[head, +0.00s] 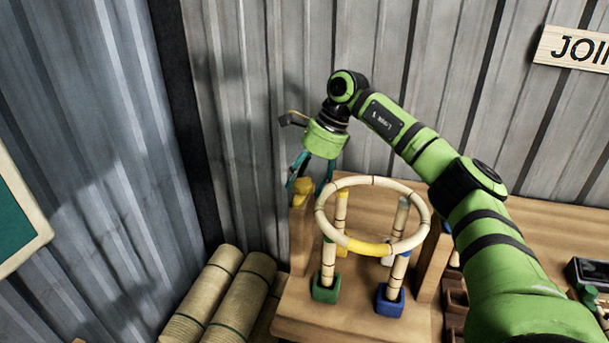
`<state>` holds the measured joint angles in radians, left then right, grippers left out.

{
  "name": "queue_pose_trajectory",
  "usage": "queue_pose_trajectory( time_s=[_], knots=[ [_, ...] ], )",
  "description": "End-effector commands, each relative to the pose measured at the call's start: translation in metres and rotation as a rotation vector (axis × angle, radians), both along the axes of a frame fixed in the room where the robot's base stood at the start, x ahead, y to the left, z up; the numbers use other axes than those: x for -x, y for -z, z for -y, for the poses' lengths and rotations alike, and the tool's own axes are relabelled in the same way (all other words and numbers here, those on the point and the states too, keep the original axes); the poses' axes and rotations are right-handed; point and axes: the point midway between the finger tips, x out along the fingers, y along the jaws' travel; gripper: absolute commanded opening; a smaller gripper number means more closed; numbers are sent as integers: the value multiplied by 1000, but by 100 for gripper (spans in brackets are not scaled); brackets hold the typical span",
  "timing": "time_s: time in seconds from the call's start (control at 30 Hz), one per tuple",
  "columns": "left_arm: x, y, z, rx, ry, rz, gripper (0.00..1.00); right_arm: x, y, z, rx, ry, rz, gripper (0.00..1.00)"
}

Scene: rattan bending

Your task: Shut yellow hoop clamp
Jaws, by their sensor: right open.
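A pale rattan hoop (321,197) rests level on upright rattan posts above a wooden bench. A yellow section (368,248) lies on the hoop's near side. A yellow block-like part (302,186) sits by the top of a wooden upright (301,235) behind the hoop's left side. I cannot tell for sure which yellow part is the clamp, or whether it is open or shut. My right gripper (306,186) points down with its teal fingers apart, around or just in front of the yellow block; contact is unclear. My left gripper is out of view.
The posts stand in green (324,290) and blue (389,302) sockets; those behind are partly hidden. A second wooden upright (433,262) stands right of the hoop, near my right arm. Rattan bundles (237,293) lie at lower left. Corrugated walls close the back and left.

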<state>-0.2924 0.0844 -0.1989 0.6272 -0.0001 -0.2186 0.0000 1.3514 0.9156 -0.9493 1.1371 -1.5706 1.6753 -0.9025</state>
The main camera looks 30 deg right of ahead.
Motion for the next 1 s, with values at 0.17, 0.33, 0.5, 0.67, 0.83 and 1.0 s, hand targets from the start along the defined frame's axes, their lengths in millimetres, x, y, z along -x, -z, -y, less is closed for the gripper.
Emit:
queue_pose_trajectory(
  time_s=[0.17, 0.33, 0.5, 0.67, 0.83, 1.0],
  knots=[
    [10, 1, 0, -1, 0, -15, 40, 0, 1, 0, 0, 0, 0, 63],
    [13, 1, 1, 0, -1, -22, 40, 0, 1, -1, 0, -1, 0, 11],
    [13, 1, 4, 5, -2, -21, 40, -1, 0, -1, -1, -1, 3, 10],
    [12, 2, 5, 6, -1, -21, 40, -1, 0, -1, -1, 13, 5, 10],
    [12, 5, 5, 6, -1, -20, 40, -1, 0, -2, -2, 69, 9, 10],
    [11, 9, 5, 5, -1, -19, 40, -1, 0, -2, -2, 181, 9, 10]
  ],
)
